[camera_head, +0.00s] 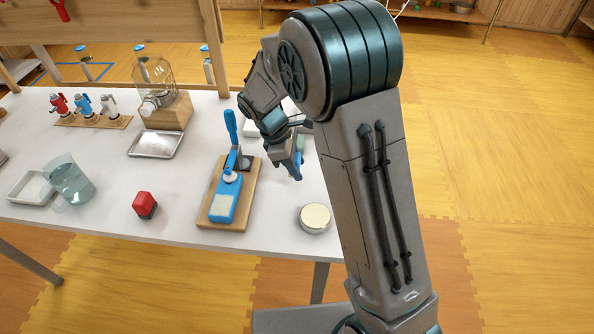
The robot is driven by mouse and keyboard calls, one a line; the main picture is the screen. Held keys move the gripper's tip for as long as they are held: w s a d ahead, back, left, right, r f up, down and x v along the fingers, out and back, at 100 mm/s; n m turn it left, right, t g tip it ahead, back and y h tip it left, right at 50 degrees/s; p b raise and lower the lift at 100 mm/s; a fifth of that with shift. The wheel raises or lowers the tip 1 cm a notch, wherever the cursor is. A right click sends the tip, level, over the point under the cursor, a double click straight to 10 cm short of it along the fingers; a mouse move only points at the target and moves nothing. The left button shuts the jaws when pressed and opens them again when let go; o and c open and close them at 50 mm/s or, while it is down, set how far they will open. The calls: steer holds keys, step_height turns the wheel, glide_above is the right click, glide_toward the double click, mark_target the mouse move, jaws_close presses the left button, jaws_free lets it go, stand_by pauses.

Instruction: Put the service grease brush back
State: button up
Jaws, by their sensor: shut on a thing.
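My gripper (290,163) is over the right part of the white table, right of the blue lever device. It is shut on a small, partly hidden thing with blue showing (299,159), which looks like the service grease brush. My arm and the jaws cover much of it, so its bristles cannot be made out. A round tin with a cream top (315,218) stands on the table below and right of my gripper. A white tray (256,128) lies behind my gripper, partly covered by my arm.
A blue lever device (223,198) stands on a wooden board. A red block (145,205), a clear pitcher (69,182), a metal tray (156,144), a glass jar (155,79) on a wooden stand and a rack of taps (92,119) stand farther left.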

steer(key=shift+f, duration=1.5)
steer(key=shift+f, duration=0.15)
steer(key=shift+f, duration=0.15)
steer(key=o, duration=0.9)
steer(key=shift+o, duration=0.2)
